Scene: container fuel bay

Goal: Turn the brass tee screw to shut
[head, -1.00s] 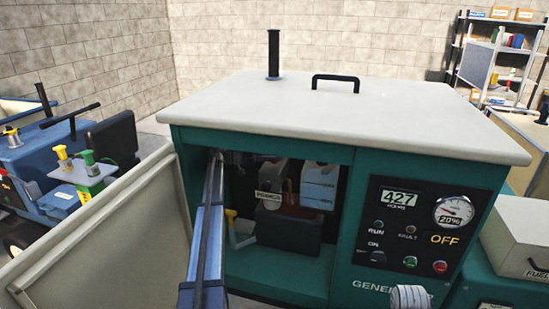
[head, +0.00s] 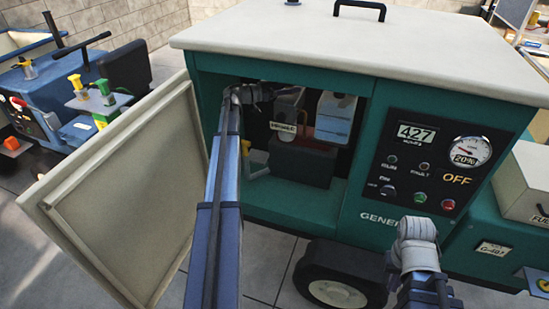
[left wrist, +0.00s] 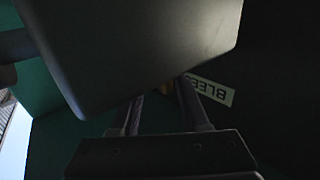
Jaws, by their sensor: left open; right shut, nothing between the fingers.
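My left gripper (head: 264,92) is inside the open generator bay, high up under its top edge. In the left wrist view its two fingers (left wrist: 165,115) are apart.
The opened door panel (head: 120,190) stands left of the bay. The control panel (head: 430,165) reads OFF. A wheel (head: 340,285) is below.

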